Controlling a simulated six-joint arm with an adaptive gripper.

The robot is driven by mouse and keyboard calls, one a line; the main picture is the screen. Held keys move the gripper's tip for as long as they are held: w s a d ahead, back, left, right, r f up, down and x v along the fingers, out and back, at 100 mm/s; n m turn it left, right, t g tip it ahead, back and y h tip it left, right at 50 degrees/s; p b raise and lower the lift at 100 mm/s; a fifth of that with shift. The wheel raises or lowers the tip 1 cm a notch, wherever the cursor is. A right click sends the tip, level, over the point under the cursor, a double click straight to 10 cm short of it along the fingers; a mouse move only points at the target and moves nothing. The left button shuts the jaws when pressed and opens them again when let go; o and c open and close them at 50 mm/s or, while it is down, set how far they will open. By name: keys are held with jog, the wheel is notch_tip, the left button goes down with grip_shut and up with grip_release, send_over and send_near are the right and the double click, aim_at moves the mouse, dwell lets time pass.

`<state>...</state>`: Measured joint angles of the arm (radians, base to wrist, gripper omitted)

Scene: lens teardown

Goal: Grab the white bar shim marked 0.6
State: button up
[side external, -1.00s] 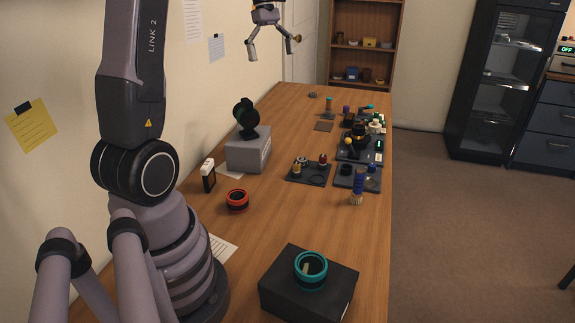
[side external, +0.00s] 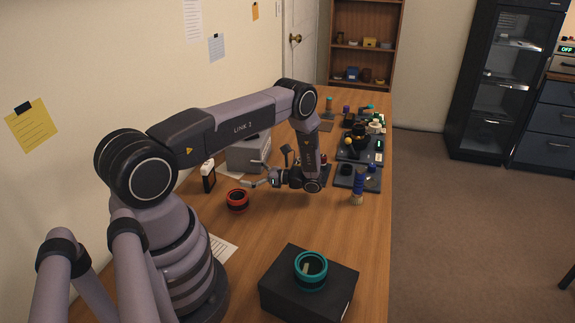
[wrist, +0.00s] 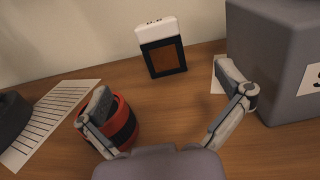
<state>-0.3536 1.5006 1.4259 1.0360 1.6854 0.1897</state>
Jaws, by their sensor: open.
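No bar shim with a readable 0.6 mark shows in these frames. A small upright black frame with a white top piece (wrist: 156,29) stands near the wall in the wrist view, ahead of my gripper. Small dark marks on the white top are too small to read. It also shows in the side view (side external: 208,168), left of my gripper. My gripper (wrist: 164,82) is open and empty, its fingers spread wide. The white-topped piece lies beyond the fingertips, between them in the picture, and is not touched. In the side view, my gripper (side external: 267,168) is low over the table.
A red and black ring (wrist: 125,122) sits partly behind the left finger. A grey block (wrist: 275,55) stands on the right, near the right finger. A lined paper (wrist: 50,118) lies at left. A black box (side external: 285,295) bears a teal ring (side external: 311,272). Dark trays with small parts stand beyond.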

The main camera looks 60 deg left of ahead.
aim_at(211, 168)
jog(key=x, duration=1.2)
jog(key=shift+s+a+r, duration=0.15)
jog(key=shift+s+r, duration=0.1)
jog(key=c, duration=1.3)
jog(key=shift+o, duration=0.2)
